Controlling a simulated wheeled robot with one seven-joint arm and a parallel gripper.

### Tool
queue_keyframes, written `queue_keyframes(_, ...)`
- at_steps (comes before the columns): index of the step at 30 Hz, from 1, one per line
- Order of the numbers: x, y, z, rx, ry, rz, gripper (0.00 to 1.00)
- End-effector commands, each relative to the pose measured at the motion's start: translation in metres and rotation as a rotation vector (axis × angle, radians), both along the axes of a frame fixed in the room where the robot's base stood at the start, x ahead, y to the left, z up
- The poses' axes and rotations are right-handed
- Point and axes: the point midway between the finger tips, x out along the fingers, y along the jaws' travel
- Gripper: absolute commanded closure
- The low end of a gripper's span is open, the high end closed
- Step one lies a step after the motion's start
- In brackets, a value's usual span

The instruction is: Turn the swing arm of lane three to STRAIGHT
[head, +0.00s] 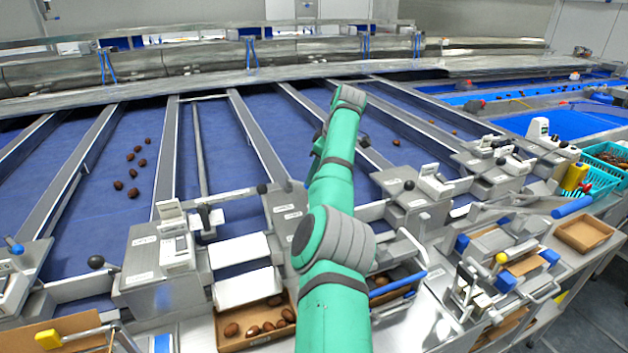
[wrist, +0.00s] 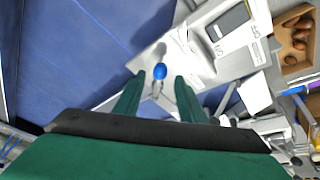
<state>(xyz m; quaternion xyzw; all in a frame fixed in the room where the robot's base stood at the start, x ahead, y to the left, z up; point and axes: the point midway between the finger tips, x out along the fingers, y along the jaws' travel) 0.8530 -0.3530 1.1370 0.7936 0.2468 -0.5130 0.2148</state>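In the wrist view, my gripper (wrist: 160,82) is open, its two green fingers apart. A small blue knob (wrist: 160,71) shows in the gap between the fingertips; I cannot tell whether either finger touches it. The knob is beside a pale metal control box (wrist: 207,62) with a dark panel and labels. In the head view, my green arm reaches forward over the lanes and hides part of the middle controls. I cannot read the lane numbers or the swing arm's setting.
Blue lane belts (head: 80,150) lie between raised metal dividers, with several dates on the left one. A brown tray of dates (head: 228,341) stands at the front. Other control boxes (head: 148,262) and levers line the front edge. A turquoise basket (head: 603,183) is at the right.

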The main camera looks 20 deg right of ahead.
Motion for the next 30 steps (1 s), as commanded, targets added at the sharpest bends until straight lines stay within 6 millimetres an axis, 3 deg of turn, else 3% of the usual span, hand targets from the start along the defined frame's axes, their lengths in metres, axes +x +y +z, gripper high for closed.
queue_keyframes(6, -0.016, -0.010, 0.039, -0.002, -0.002, -0.004, 0.63)
queue_keyframes(12, -0.024, -0.014, 0.059, -0.002, 0.000, -0.004, 0.63)
queue_keyframes(30, -0.026, -0.015, 0.063, -0.001, 0.000, -0.004, 0.63)
